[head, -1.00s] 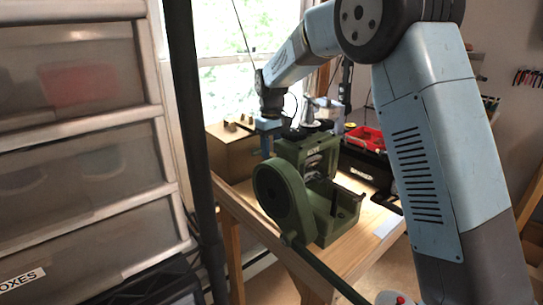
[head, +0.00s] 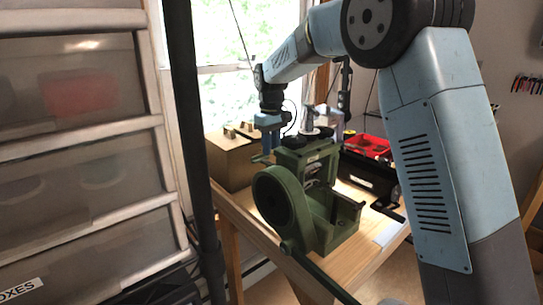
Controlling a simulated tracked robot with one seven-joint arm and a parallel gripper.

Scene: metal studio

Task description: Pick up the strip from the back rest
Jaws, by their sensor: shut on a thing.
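My gripper (head: 267,148) points down behind the left side of the green hand-cranked machine (head: 318,205) on the wooden bench. Its jaws are shut on a small, thin, dull green-grey piece, which looks like the strip (head: 260,158). A short end of the piece sticks out to the left of the fingertips, just above the machine's round wheel housing (head: 275,200). The rest of the piece is hidden by the fingers and the machine. I cannot make out the back rest clearly behind the machine.
A cardboard box (head: 230,165) with small blocks on top stands left of my gripper. A black case with a red tray (head: 367,144) is at the right. A pale flat plate (head: 391,232) lies at the bench's right edge. A drawer unit (head: 85,150) fills the left.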

